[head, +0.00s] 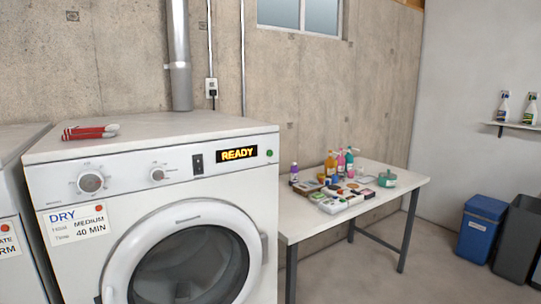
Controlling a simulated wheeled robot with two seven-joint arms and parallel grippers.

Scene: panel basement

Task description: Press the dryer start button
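The white dryer (140,230) stands at the left of the head view with its round door shut. Its front panel has two knobs, a left one (90,182) and a smaller right one (157,174). A dark rocker switch (197,163) sits right of the knobs. A lit display (237,153) reads READY. A small round green button (269,153) sits at the panel's right end. A card (76,224) on the front reads DRY, MEDIUM, 40 MIN. Neither of my grippers shows in the head view.
Red and white folded items (90,131) lie on the dryer top. A white table (400,182) with bottles and small boxes stands to the right. Another white machine (12,150) stands at the left edge. A blue bin (480,228) and a dark bin (517,240) stand far right.

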